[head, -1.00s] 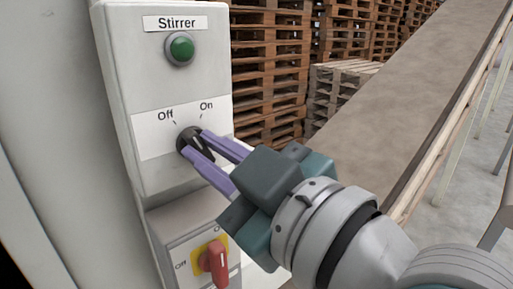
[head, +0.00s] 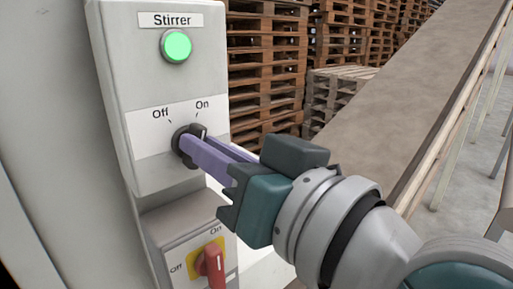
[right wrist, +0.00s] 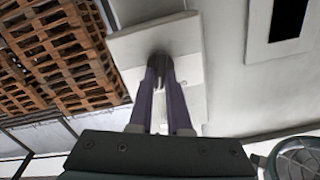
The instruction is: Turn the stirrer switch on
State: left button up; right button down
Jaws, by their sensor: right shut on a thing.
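The stirrer switch (head: 199,132) is a black rotary knob on a grey box labelled "Stirrer", with "Off" and "On" marks above it. Its handle points toward "On". The round lamp (head: 176,46) above it glows bright green. My right gripper (head: 187,146), with purple fingers, is shut on the knob. In the right wrist view the knob (right wrist: 159,59) shows between the fingertips, partly hidden by them. My left gripper is in neither view.
A lower box carries a red rotary handle (head: 211,265) on a yellow plate (head: 197,251), just below my right gripper. A sloping conveyor belt (head: 395,110) runs along the right. Stacked wooden pallets (head: 268,70) stand behind.

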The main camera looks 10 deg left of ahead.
jog(key=shift+m, duration=1)
jog(key=c, duration=0.9)
grip_release()
jog(key=shift+o, duration=0.2)
jog(key=shift+d, duration=0.15)
jog(key=b+v, duration=0.3)
jog(key=v, duration=0.6)
jog(key=shift+s+d, duration=0.25)
jog(key=shift+s, duration=0.05)
